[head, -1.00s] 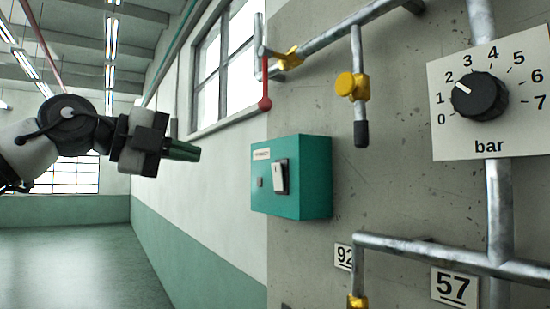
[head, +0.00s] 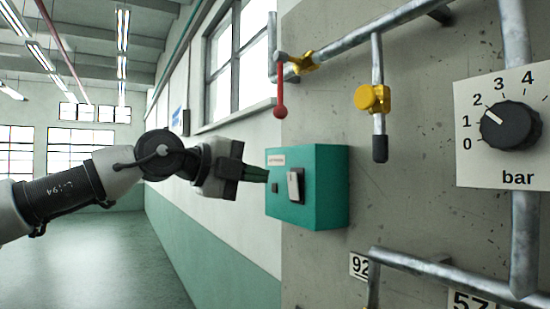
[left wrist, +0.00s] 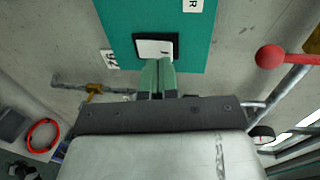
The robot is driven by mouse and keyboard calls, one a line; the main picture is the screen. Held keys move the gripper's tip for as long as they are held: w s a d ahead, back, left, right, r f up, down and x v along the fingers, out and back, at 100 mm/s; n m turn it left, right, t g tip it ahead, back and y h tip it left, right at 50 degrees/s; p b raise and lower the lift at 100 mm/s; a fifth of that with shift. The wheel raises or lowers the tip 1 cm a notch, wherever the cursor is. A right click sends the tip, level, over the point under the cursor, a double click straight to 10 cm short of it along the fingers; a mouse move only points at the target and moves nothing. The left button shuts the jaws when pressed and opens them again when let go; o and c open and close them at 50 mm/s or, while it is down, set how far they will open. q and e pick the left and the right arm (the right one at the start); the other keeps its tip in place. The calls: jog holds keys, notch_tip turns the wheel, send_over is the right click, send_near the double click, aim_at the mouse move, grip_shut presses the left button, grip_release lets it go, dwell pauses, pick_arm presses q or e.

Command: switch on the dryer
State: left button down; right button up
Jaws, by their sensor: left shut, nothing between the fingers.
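The dryer is a teal box (head: 330,188) on the grey wall panel, with a label on its front. It has a white rocker switch (head: 294,186) in a dark frame and a small dark square beside it. I cannot tell the rocker's position for certain. My left gripper (head: 266,174) is shut and empty, its green fingers pointing at the box's front from the left. In the left wrist view the closed fingertips (left wrist: 158,63) lie at the edge of the white rocker (left wrist: 153,48); I cannot tell whether they touch it. My right gripper is not in view.
A red-handled valve (head: 280,110) hangs above the box, and a yellow valve (head: 372,98) on a pipe is right of it. A pressure dial (head: 510,125) is at the right. Pipes run below by plate 92 (head: 359,265). The floor at left is clear.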

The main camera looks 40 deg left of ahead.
aim_at(287, 173)
pick_arm(q)
jog(key=w, duration=0.1)
jog(key=w+p, duration=0.1)
jog(key=w+d+p, duration=0.1)
jog(key=shift+w+r, duration=0.3)
jog(key=shift+r, duration=0.05)
jog(key=shift+w, duration=0.1)
jog(key=shift+w+d+r, duration=0.15)
jog(key=shift+w+d, duration=0.05)
jog(key=shift+w, duration=0.25)
jog(key=shift+a, duration=0.1)
